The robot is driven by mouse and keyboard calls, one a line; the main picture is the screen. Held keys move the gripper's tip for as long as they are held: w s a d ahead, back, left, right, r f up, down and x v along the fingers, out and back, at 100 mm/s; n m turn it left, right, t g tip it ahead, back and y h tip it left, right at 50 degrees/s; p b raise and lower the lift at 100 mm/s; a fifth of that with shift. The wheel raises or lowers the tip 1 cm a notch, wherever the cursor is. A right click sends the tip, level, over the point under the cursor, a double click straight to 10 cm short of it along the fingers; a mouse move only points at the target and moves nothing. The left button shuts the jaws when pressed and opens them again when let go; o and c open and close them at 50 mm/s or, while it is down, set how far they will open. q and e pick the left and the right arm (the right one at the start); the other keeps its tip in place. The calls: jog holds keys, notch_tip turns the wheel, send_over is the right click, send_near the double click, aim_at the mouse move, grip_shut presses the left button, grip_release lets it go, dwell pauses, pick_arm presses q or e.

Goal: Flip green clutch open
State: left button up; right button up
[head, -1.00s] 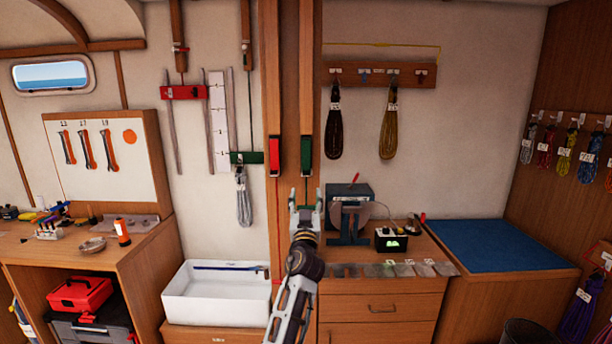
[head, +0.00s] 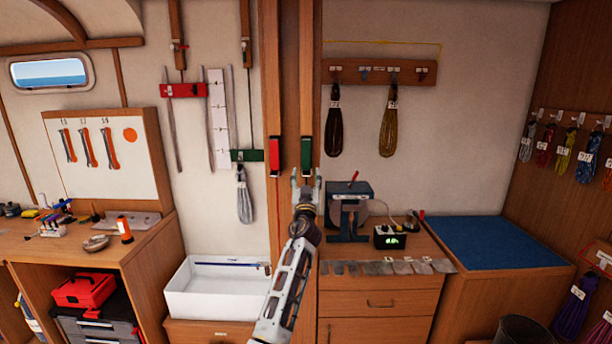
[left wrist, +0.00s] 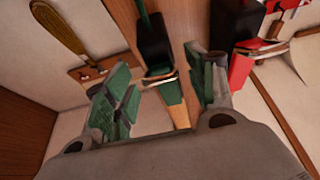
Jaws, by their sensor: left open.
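The green clutch (head: 306,155) is a tall dark green body on the wooden post (head: 291,60), to the right of a red clutch (head: 275,157). My left gripper (head: 307,178) is open just below the green clutch, its fingers pointing up. In the left wrist view, the green clutch (left wrist: 154,58) appears between and beyond the two open green-padded fingers (left wrist: 162,72), with the red clutch (left wrist: 240,66) to the right. I cannot tell whether a finger touches the green clutch. My right gripper is not in view.
A grey machine (head: 348,205) and a small box with a lit display (head: 389,237) stand on the right counter. A white basin (head: 218,300) is at the lower left. Coiled lines hang on a rack (head: 380,73). A blue mat (head: 495,243) lies at right.

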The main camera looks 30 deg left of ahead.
pick_arm(q)
jog(key=shift+w+a+r, duration=0.2)
jog(key=shift+w+a, duration=0.05)
jog(key=shift+w, duration=0.2)
grip_shut()
dwell(0.3)
